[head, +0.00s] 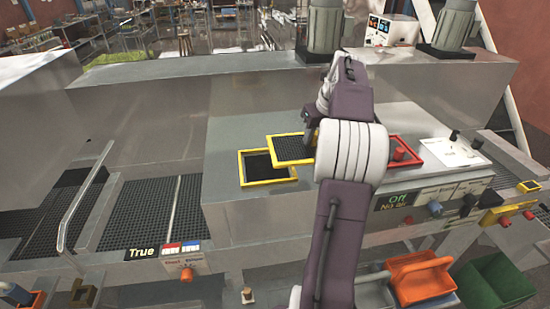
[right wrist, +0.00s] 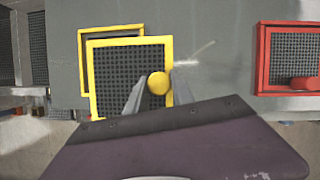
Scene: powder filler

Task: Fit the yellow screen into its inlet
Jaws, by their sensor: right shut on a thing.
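The yellow screen (head: 291,148) is a dark mesh square in a yellow frame with a yellow knob. In the right wrist view the screen (right wrist: 120,62) fills the middle, and my right gripper (right wrist: 157,86) is shut on its knob. In the head view my right gripper (head: 310,130) is partly hidden by my own arm. The yellow-rimmed inlet (head: 262,181) is a dark square opening in the grey machine top. The screen appears above it, offset to the back right and overlapping part of it. In the right wrist view the inlet's rim (right wrist: 82,62) shows behind the screen. My left gripper is not in view.
A red screen with a red knob (head: 399,153) and a white one (head: 455,152) sit to the right on the machine top. Grey motors (head: 325,28) stand behind. An orange toolbox (head: 420,280) and green bin (head: 500,282) are lower right.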

